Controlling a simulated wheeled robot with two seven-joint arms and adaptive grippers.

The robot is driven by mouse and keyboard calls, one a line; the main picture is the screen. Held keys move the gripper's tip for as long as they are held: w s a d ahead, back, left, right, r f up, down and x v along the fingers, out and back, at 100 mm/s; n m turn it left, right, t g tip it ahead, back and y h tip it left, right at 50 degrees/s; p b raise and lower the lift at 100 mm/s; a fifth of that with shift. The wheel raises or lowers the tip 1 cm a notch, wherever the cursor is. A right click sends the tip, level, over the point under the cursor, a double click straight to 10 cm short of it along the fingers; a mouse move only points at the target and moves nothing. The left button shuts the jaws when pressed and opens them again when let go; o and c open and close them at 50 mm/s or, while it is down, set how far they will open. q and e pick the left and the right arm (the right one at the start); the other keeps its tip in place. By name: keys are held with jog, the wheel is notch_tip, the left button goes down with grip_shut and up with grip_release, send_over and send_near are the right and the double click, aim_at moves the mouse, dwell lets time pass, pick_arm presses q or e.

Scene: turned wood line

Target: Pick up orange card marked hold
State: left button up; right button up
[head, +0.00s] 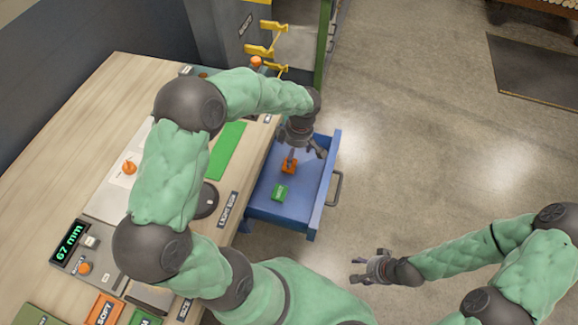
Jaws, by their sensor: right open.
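An orange card (288,167) lies in the open blue drawer (258,205); its marking is too small to read and it is partly covered by a finger. My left gripper (304,157) is over the drawer, pointing down, with its fingers apart. One finger is at the orange card; I cannot tell whether it touches. My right gripper (358,270) is open and empty over the floor, right of and below the drawer in the picture.
A green card (280,192) lies close to the orange card in the drawer. The wooden bench (75,120) holds a readout (69,243), a green strip (227,150) and an orange "SOFT" piece (103,310). A green post (323,45) stands behind the drawer.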

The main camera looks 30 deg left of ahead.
aim_at(292, 166)
pick_arm(q)
jog(key=f, duration=0.1)
jog(key=f+b, duration=0.1)
jog(key=f, duration=0.1)
jog(key=shift+a+f, duration=0.2)
jog(key=shift+f, duration=0.05)
jog(key=shift+a+f+b, duration=0.2)
jog(key=shift+f+b, duration=0.45)
jog(key=shift+f, duration=0.65)
jog(key=shift+a+f+b, duration=0.2)
jog(key=shift+f+b, duration=0.4)
jog(key=shift+f, duration=0.65)
jog(key=c, duration=1.1)
jog(key=shift+o, duration=0.2)
